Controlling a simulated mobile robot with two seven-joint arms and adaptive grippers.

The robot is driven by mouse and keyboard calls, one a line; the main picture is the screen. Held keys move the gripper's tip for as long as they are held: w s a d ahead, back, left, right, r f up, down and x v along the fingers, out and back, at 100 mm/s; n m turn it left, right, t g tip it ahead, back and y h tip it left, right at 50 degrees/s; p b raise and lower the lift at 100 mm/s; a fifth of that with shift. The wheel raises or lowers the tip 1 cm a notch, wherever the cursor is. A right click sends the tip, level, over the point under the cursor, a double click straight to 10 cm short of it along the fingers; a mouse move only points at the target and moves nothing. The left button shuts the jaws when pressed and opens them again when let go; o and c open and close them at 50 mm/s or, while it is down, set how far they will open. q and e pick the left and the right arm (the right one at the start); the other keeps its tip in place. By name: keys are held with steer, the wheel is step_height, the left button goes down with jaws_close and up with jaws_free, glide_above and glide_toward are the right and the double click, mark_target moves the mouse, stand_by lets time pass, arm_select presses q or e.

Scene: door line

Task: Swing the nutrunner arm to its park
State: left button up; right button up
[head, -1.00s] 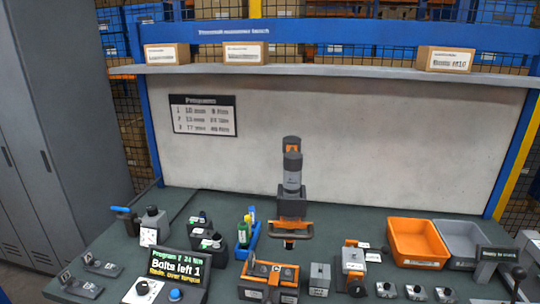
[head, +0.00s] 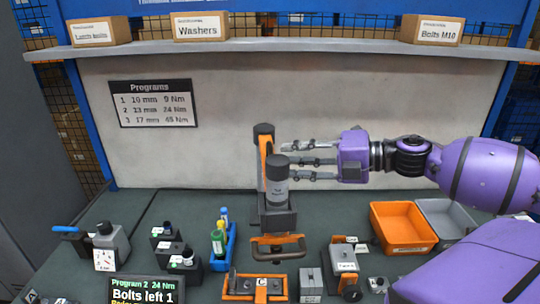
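The nutrunner (head: 276,186) is a grey upright cylinder above a dark block, with an orange handle (head: 278,247) below it, in the middle of the head view. A dark and orange arm part (head: 263,148) stands just behind it. My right gripper (head: 290,161) reaches in from the right, its fingers level, spread apart and pointing left. The fingertips are beside the top of the nutrunner; I cannot tell whether they touch it. My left gripper is not in view. I cannot make out the park.
A blue bottle rack (head: 222,245), a fixture (head: 255,288) and a display (head: 146,290) reading "Bolts left 1" are on the bench. A shelf (head: 300,44) with labelled boxes runs above.

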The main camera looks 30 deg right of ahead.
mark_target(272, 154)
steer(key=x, duration=0.3)
steer(key=b+x, duration=0.1)
steer(key=shift+w+d+f, duration=0.1)
steer(key=shift+w+f, duration=0.3)
steer(key=shift+w, duration=0.15)
steer(key=shift+w+a, duration=0.2)
steer(key=shift+a, duration=0.05)
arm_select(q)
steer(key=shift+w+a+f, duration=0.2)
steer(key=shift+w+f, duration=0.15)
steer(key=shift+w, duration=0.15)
arm_select(e)
steer(key=shift+w+a+r, duration=0.1)
steer(key=shift+w+a, duration=0.1)
steer(key=shift+a, duration=0.05)
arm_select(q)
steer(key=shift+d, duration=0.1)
arm_select(e)
steer(key=shift+c, duration=0.4)
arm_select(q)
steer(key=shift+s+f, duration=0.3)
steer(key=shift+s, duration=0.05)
arm_select(e)
jaws_close()
